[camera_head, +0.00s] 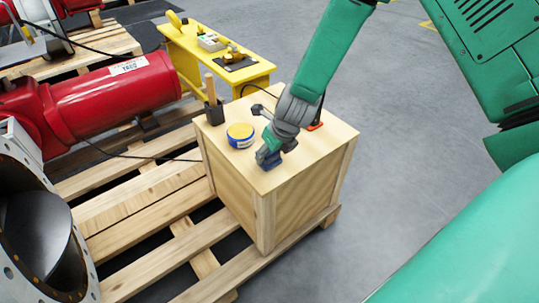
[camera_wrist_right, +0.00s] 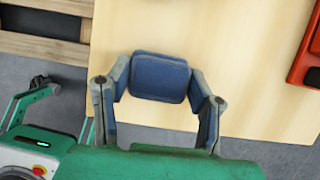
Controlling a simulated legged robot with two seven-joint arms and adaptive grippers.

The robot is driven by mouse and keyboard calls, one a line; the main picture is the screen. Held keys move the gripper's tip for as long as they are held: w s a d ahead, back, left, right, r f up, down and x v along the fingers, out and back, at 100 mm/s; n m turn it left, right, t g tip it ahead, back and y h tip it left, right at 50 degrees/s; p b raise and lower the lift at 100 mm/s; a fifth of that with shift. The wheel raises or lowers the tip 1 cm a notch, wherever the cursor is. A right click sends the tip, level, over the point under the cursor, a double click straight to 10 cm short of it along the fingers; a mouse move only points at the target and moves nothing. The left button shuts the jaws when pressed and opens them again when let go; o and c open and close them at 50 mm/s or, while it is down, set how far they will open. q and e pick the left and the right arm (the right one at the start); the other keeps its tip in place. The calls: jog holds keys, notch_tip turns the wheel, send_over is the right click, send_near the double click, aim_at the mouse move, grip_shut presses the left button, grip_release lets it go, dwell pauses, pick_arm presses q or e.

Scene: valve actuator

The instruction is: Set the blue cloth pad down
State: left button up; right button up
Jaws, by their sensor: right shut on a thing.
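The blue cloth pad (camera_wrist_right: 160,78) is a dark blue folded block between the fingers of my right gripper (camera_wrist_right: 158,92) in the right wrist view. The gripper is shut on it. In the head view my right gripper (camera_head: 271,152) points down at the near part of the wooden crate's top (camera_head: 305,150). The pad (camera_head: 268,161) shows there as a small dark blue patch under the fingers, at or just above the wood. I cannot tell whether it touches. My left gripper is not seen.
On the crate top are a blue-and-yellow round tin (camera_head: 240,136), a dark holder (camera_head: 214,112) with a wooden handle, and a red-and-black item (camera_head: 315,126). The crate stands on a pallet (camera_head: 135,208). A red actuator (camera_head: 115,95) and yellow bench (camera_head: 205,55) are beyond.

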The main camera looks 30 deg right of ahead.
jog(key=shift+d, duration=0.2)
jog(key=o, duration=1.4)
jog(key=shift+d, duration=0.1)
jog(key=shift+o, duration=0.2)
jog(key=shift+a, duration=0.2)
